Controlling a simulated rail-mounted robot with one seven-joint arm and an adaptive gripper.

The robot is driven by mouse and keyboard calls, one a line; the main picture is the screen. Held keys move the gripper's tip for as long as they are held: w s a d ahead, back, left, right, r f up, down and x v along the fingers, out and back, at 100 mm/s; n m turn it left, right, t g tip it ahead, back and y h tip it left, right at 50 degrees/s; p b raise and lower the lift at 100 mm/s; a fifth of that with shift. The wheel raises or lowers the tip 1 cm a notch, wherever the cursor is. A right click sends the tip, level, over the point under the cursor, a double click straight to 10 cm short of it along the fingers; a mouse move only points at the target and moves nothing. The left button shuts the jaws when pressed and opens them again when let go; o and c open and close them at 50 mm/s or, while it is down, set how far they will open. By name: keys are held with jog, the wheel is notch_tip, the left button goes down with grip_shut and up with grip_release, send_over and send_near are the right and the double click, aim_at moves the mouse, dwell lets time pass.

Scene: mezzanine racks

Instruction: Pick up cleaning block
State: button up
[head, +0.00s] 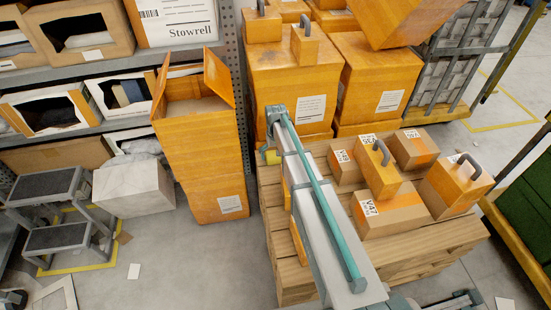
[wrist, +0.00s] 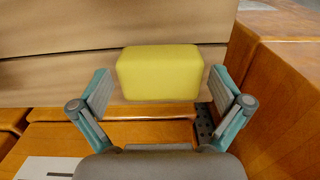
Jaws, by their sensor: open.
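The cleaning block appears to be the yellow block (wrist: 160,74) with rounded edges, on a light wooden board in the wrist view. My gripper (wrist: 160,86) is open, with one finger to the left and one to the right of the block. Gaps show between both fingers and the block, and nothing is held. I cannot tell whether the fingertips are level with it or still above it. In the head view a small patch of yellow (head: 271,156) shows at the pallet's left edge, beside my arm's far end. My arm hides much of that spot.
The wooden pallet (head: 425,251) carries several cartons (head: 388,214) and a handled orange weight-like block (head: 378,178). Tall orange boxes (head: 295,75) stand behind it. An open orange box (head: 200,145) stands left.

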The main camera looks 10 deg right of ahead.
jog(key=shift+f, duration=0.7)
jog(key=c, duration=0.9)
jog(key=shift+r+p, duration=0.5)
jog(key=shift+r, duration=4.55)
